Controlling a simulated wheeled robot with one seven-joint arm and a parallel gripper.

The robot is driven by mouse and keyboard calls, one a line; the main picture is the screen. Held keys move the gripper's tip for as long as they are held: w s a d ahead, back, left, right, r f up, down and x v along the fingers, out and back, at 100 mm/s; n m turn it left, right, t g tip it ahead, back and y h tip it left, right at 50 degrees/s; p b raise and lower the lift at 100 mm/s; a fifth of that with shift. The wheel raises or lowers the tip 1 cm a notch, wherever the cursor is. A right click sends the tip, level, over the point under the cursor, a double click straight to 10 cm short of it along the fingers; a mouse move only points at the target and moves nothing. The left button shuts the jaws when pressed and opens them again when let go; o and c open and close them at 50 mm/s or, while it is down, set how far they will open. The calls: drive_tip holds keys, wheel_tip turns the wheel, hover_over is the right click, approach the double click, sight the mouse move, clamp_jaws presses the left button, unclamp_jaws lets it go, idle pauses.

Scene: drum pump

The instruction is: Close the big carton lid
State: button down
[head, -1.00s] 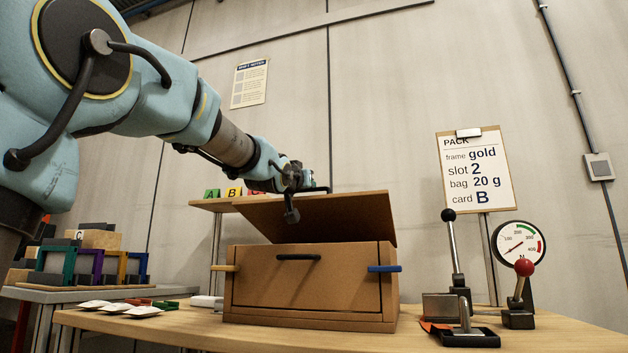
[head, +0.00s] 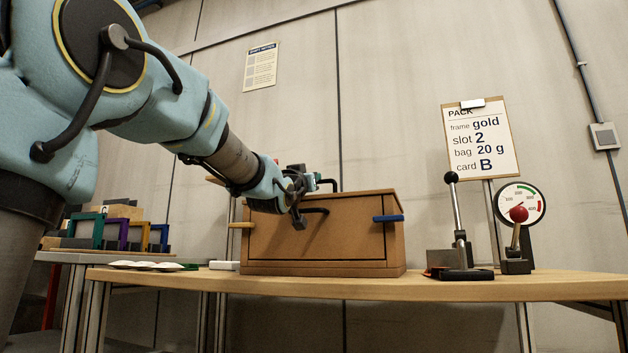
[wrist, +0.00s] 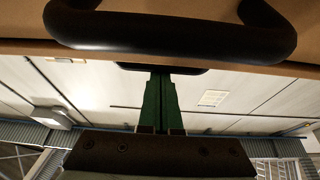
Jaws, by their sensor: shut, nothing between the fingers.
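The big brown carton (head: 320,238) stands on the wooden table, with a black handle on its front. Its lid (head: 350,194) shows as a thin, nearly level edge along the top; I cannot tell whether a small gap is left under it. My gripper (head: 300,200) is at the carton's upper front, left of centre, partly hidden by its own wrist. In the wrist view, the green fingers of my gripper (wrist: 160,85) are together and empty, pointing at the brown board. A large black handle (wrist: 170,32) crosses close above them. Fingertip contact is unclear.
A blue tab (head: 388,218) and a yellow tab (head: 240,225) stick out at the carton's sides. A lever press (head: 458,240) and a gauge (head: 520,205) stand right of it. White bags (head: 145,265) lie left. Coloured frames (head: 120,233) stand on the far left table.

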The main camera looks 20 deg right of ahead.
drive_tip(key=shift+w+f, duration=0.1)
drive_tip(key=shift+f, duration=0.65)
drive_tip(key=r+p, duration=0.1)
drive_tip(key=r, duration=0.1)
drive_tip(key=r+p, duration=0.2)
drive_tip(key=r, duration=0.1)
drive_tip(key=shift+w+d+r+p, duration=0.15)
drive_tip(key=shift+d+r+p, duration=0.15)
drive_tip(key=shift+p, duration=0.05)
drive_tip(key=f+v, duration=0.1)
drive_tip(key=v, duration=0.9)
drive_tip(key=shift+p, duration=0.4)
drive_tip(key=shift+f, duration=0.1)
